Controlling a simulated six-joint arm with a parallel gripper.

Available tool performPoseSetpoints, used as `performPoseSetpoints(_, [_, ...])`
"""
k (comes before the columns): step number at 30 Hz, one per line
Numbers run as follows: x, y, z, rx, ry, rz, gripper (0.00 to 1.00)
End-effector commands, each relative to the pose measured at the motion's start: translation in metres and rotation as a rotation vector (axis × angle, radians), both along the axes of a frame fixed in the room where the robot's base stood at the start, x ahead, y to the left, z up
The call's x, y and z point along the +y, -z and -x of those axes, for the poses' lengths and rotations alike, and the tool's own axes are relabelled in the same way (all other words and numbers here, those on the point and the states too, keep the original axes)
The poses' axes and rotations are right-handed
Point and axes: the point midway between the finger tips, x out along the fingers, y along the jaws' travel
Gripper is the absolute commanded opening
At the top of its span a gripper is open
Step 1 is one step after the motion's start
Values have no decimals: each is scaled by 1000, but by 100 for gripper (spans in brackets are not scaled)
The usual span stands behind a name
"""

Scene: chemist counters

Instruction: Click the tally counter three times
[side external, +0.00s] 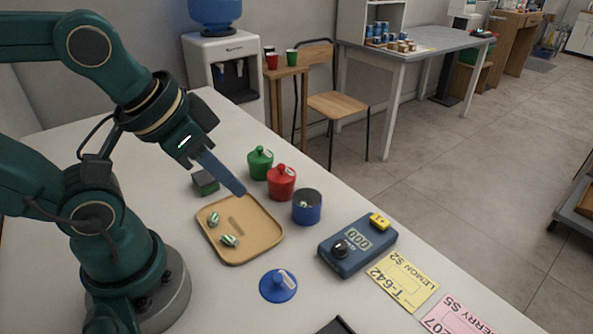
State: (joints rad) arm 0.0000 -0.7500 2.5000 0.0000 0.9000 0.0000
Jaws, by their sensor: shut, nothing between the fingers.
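The tally counter (357,246) is a blue box lying on the white counter, right of the middle in the side view. Its display appears to read 000. A yellow button (380,221) sits at its far right end and a black knob (341,247) at its near left. My gripper (240,190) is shut and empty, its fingers pointing down to the right. In the picture its tips are just above the far edge of the tan tray, to the left of the counter and apart from it. I cannot tell its exact height.
The tan tray (262,252) holds striped sweets (229,240). An open blue jar (307,207), red jar (281,183) and green jar (260,163) stand behind it. A blue lid (278,286) lies in front. Yellow (402,281) and pink (458,318) cards lie right of the tally counter.

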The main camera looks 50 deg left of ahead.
Motion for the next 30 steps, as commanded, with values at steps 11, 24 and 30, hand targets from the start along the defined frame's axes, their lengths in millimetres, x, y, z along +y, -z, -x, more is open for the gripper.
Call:
performPoseSetpoints(11, [0,0,0,0,0,0,0])
performPoseSetpoints(24, [5,-4,-5,-25,97,-80,0])
performPoseSetpoints(30, [26,-34,-43,-93,390,-393,0])
